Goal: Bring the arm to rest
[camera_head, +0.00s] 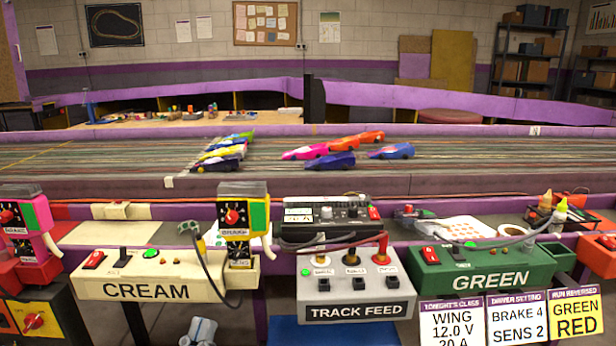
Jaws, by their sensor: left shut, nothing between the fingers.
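What shows of my left gripper (199,331) is a small pale grey shape at the bottom edge, left of centre. It is low in front of the cream driver box (165,274) and apart from it. It is shut with nothing in it; its fingers are hard to make out, and most of the arm is out of view. My right gripper is not in view.
The track feed box (357,296) and green driver box (484,269) stand right of the cream box. Setting cards (514,318) hang at lower right. Cables and a yellow-green clip (197,241) hang at the cream box. Several slot cars (331,161) sit on the track (470,160).

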